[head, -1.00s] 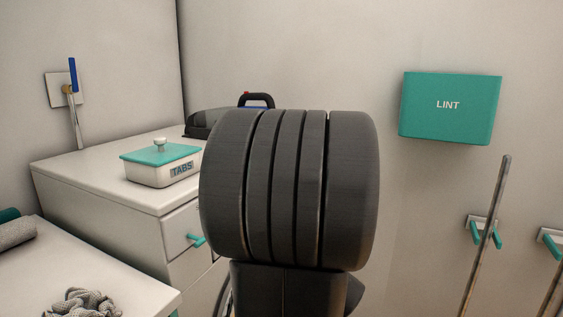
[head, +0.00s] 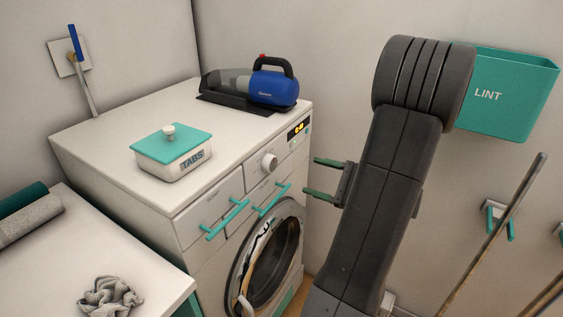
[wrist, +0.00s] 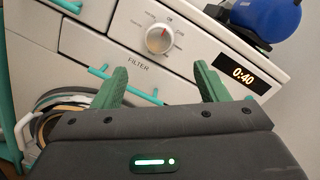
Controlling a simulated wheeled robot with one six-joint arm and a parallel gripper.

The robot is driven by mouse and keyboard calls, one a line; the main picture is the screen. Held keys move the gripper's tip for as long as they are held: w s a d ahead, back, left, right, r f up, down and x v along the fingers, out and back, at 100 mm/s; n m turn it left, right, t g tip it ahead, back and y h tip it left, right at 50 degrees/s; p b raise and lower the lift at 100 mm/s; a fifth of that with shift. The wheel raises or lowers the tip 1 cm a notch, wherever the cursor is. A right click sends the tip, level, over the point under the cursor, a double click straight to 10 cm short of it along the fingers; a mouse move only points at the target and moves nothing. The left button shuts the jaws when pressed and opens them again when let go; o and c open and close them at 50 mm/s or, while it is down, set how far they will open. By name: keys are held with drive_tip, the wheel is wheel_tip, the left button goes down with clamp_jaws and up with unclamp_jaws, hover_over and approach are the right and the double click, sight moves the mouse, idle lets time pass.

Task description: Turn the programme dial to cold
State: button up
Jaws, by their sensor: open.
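The programme dial (head: 270,162) is a round white knob on the front panel of the white washing machine (head: 180,205). In the wrist view the dial (wrist: 160,39) has a red mark near its upper right edge and small labels around it, too small to read surely. My gripper (head: 319,176) is to the right of the dial in the head view, apart from it. In the wrist view my gripper (wrist: 161,84) has its two green fingers spread, empty, below the dial, which lies beyond the gap between them.
A display (wrist: 243,74) reads 0:40 right of the dial. A FILTER panel (wrist: 110,62) and teal handles (head: 228,219) lie below. A blue handheld vacuum (head: 272,86) and TABS box (head: 172,155) stand on top. The LINT bin (head: 505,95) hangs right.

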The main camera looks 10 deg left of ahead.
sight(274, 164)
drive_tip(key=p+x, duration=0.1)
drive_tip(key=x, duration=1)
drive_tip(key=shift+a, duration=0.2)
drive_tip(key=c, duration=1)
